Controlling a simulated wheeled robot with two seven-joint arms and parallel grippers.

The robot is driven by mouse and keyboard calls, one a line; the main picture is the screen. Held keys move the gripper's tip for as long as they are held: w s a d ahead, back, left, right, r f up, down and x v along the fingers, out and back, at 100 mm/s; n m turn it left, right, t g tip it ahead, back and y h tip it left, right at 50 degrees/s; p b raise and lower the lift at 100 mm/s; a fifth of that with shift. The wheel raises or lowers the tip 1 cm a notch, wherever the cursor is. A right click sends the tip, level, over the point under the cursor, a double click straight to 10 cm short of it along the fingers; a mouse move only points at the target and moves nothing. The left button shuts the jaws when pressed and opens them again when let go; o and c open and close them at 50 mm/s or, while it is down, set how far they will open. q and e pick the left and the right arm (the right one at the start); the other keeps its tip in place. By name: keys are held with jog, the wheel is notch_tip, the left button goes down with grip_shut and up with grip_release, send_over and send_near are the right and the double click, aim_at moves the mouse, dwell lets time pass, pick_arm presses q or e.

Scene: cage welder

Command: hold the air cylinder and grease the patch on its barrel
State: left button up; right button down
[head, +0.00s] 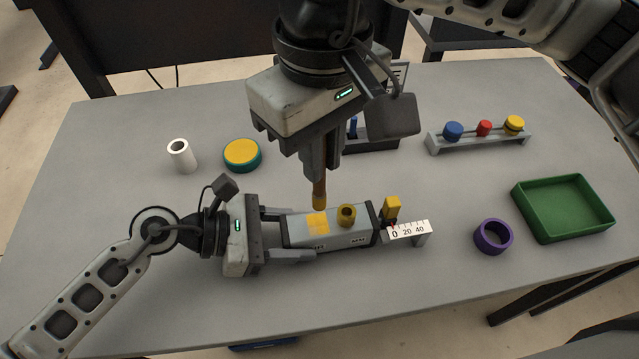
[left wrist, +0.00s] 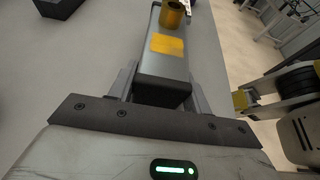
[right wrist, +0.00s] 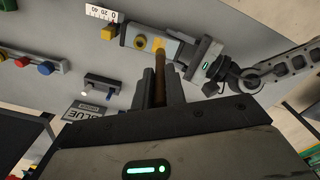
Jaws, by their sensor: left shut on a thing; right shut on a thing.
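The air cylinder (head: 345,238) is a grey block-like barrel lying on the table, with a yellow patch (head: 317,224) and a brass-coloured port (head: 347,214) on its top. My left gripper (head: 290,236) is shut on the cylinder's left end, its fingers on either side of the barrel; the patch also shows in the left wrist view (left wrist: 167,44). My right gripper (head: 320,165) points down above the cylinder, shut on a brown grease brush (head: 319,189) with a yellowish tip. The tip is at or just above the patch's far edge; I cannot tell whether it touches.
A scale plate marked 0, 20, 40 (head: 409,231) stands at the cylinder's right end. A purple ring (head: 493,237), a green tray (head: 563,233), a rail with coloured knobs (head: 480,142), a yellow-topped tin (head: 242,154) and a white tube (head: 181,157) stand around.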

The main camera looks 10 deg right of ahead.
aim_at(319, 185)
jog(key=shift+w+r, duration=0.3)
jog(key=shift+r, duration=0.25)
jog(key=shift+w+r, duration=0.3)
jog(key=shift+r, duration=0.25)
jog(key=shift+f, duration=0.15)
jog(key=shift+f, duration=3.95)
jog(key=shift+f, duration=0.45)
jog(key=shift+w, duration=0.1)
jog(key=shift+w+r, duration=0.15)
jog(key=shift+w, duration=0.4)
